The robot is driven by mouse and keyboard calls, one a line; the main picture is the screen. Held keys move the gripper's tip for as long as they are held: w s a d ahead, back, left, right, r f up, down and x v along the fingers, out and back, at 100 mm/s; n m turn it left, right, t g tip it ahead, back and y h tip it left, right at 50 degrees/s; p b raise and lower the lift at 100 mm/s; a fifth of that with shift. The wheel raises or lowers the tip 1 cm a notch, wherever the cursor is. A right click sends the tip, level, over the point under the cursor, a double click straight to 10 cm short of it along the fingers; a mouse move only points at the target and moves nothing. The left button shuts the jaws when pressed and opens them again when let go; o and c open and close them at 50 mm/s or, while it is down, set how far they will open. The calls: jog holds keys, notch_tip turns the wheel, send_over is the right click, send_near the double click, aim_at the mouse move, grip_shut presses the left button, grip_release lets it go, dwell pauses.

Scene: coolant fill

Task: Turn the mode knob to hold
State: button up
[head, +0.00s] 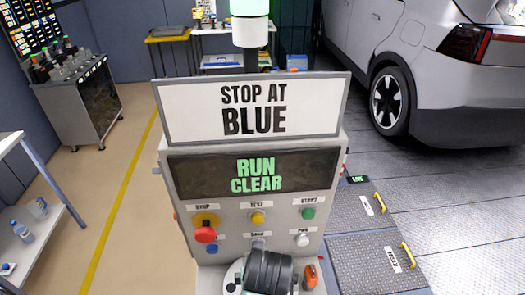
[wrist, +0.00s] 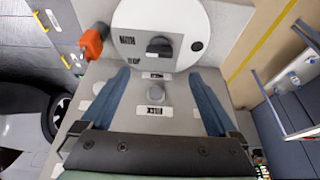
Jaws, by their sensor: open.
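The mode knob (wrist: 158,47) looks like the dark knob on a round white plate (wrist: 128,22) in the wrist view. Small dark labels lie around it, too small to read, and I cannot tell which one it points to. In the head view my dark gripper (head: 268,271) covers most of the plate (head: 233,275) and hides the knob.
The console sign (head: 252,109) reads "STOP AT BLUE" and its screen (head: 254,174) "RUN CLEAR". Red (head: 205,234), yellow (head: 258,218), green (head: 308,213) and white (head: 302,240) buttons sit below. An orange part (head: 310,276) stands right of the plate. A car (head: 430,80) is behind right.

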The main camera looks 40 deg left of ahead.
jog(key=p+x, duration=0.1)
jog(key=x, duration=0.8)
jog(key=shift+w+a+f, duration=0.1)
jog(key=shift+w+f, duration=0.1)
jog(key=shift+f, duration=0.15)
grip_shut()
